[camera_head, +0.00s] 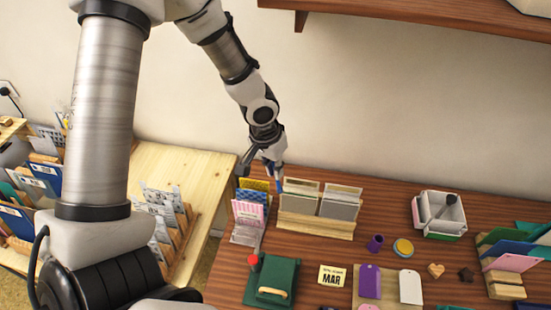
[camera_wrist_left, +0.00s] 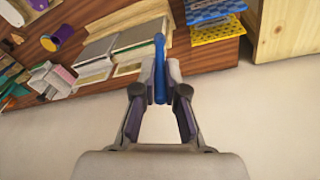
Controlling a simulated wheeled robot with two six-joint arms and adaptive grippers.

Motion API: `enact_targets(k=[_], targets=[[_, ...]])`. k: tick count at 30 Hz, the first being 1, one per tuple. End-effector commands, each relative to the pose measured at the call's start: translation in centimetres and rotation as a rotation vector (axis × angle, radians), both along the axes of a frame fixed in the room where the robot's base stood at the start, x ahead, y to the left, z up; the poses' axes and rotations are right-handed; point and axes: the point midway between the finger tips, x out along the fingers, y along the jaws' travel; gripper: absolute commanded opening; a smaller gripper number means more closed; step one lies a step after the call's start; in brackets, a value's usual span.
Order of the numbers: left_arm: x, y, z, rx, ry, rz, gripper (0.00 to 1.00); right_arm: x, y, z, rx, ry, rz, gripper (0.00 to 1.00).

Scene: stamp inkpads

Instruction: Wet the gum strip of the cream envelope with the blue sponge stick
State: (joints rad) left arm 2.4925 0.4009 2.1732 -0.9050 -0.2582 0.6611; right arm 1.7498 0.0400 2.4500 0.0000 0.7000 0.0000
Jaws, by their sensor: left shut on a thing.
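My left gripper (camera_head: 272,170) is shut on a slim blue stick, which looks like the blue sponge stick (camera_head: 279,180). It hangs above the back of the table, behind and left of a wooden holder (camera_head: 315,227). In the left wrist view the blue stick (camera_wrist_left: 160,60) stands between the fingertips of the gripper (camera_wrist_left: 160,82). The holder carries pale flat envelopes (camera_head: 341,203) in two groups, side by side. I cannot tell which is the cream envelope, and no gum strip can be made out. The stick appears apart from them. My right gripper is not in view.
A rack of patterned cards (camera_head: 250,212) stands just left of the holder. A wall shelf (camera_head: 420,22) overhangs above. Bare wood lies right of the holder.

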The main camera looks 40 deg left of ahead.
Motion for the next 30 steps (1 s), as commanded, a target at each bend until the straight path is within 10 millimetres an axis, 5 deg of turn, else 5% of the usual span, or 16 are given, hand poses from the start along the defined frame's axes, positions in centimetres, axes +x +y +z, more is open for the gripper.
enact_targets(k=[16, 30], targets=[[-3.3, -1.6, 4.9, -0.001, -0.001, 0.0, 0.0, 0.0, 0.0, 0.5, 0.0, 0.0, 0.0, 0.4], [-3.6, -1.7, 5.1, 0.0, 0.0, 0.001, 0.0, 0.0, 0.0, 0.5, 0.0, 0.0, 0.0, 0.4]])
